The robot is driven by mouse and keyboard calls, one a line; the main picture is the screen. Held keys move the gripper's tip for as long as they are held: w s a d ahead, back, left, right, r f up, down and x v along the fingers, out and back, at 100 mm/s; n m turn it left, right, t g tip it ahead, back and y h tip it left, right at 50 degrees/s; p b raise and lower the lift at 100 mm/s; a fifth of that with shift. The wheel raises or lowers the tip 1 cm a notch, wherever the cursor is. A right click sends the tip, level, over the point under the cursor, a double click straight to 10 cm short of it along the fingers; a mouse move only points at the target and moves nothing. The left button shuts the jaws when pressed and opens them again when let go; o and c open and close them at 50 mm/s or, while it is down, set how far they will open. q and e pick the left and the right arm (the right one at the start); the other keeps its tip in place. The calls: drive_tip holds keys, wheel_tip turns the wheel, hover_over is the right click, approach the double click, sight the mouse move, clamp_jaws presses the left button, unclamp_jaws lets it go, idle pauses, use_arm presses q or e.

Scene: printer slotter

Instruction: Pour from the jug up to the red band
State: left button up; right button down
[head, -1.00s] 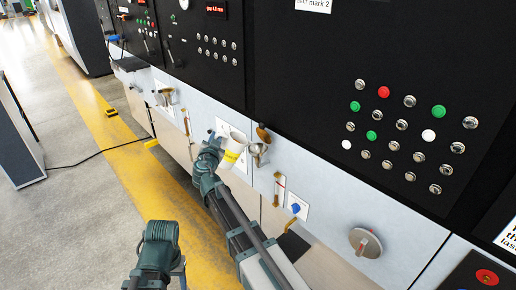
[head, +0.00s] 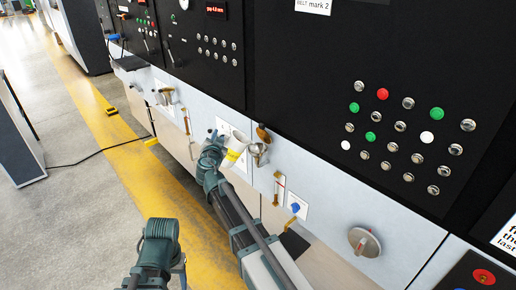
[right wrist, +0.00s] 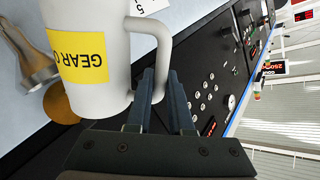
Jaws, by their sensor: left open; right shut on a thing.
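A white jug (head: 238,145) with a yellow label is tilted beside a metal funnel (head: 258,153) on the machine's front. In the right wrist view the jug (right wrist: 112,55) shows part of its "GEAR O" label, and the funnel (right wrist: 30,62) is left of it. My right gripper (right wrist: 165,98) is shut on the jug's handle. No stream of liquid shows. A sight gauge (head: 279,186) with a small red mark is below right of the funnel; its level is too small to read. My left gripper (head: 177,268) is low in the head view, empty and away from the machine.
A brown cap (head: 263,134) sits just above the funnel. A blue-handled valve (head: 295,208) is right of the gauge. Another gauge (head: 186,122) is further left. A round knob (head: 364,242) stands out at lower right. The floor on the left is mostly clear, with a cable.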

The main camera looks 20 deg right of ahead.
drive_tip(key=shift+s+d+r+p, duration=0.1)
drive_tip(key=shift+d+r+p, duration=0.25)
drive_tip(key=shift+r+p, duration=0.05)
idle(0.4)
drive_tip(key=shift+s+d+r+m+y+p, duration=0.15)
drive_tip(key=shift+d+r+m+p, duration=0.25)
drive_tip(key=shift+r+m+p, duration=0.3)
drive_tip(key=shift+s+d+r+m+y+p, duration=0.1)
drive_tip(key=shift+d+r+m+y+p, duration=0.1)
drive_tip(key=shift+d+r+m+p, duration=0.45)
drive_tip(key=shift+s+d+r+m+y+p, duration=0.15)
drive_tip(key=shift+r+m+p, duration=0.3)
drive_tip(key=shift+p, duration=0.45)
idle(4.4)
drive_tip(key=shift+w+f+b, duration=0.15)
drive_tip(key=shift+f+b, duration=0.15)
drive_tip(key=shift+b, duration=0.05)
drive_tip(key=a+f+n+b, duration=0.1)
drive_tip(key=f+b, duration=0.1)
drive_tip(key=a+f+n+b, duration=0.1)
drive_tip(key=a+n+b, duration=0.1)
drive_tip(key=w+a+f+n+h+b, duration=0.1)
drive_tip(key=f+b, duration=0.1)
drive_tip(key=b, duration=0.1)
drive_tip(key=shift+a+f, duration=0.2)
drive_tip(key=shift+f, duration=0.15)
drive_tip(key=shift+r+n+p, duration=0.3)
drive_tip(key=shift+r, duration=0.05)
drive_tip(key=shift+a+f, duration=0.1)
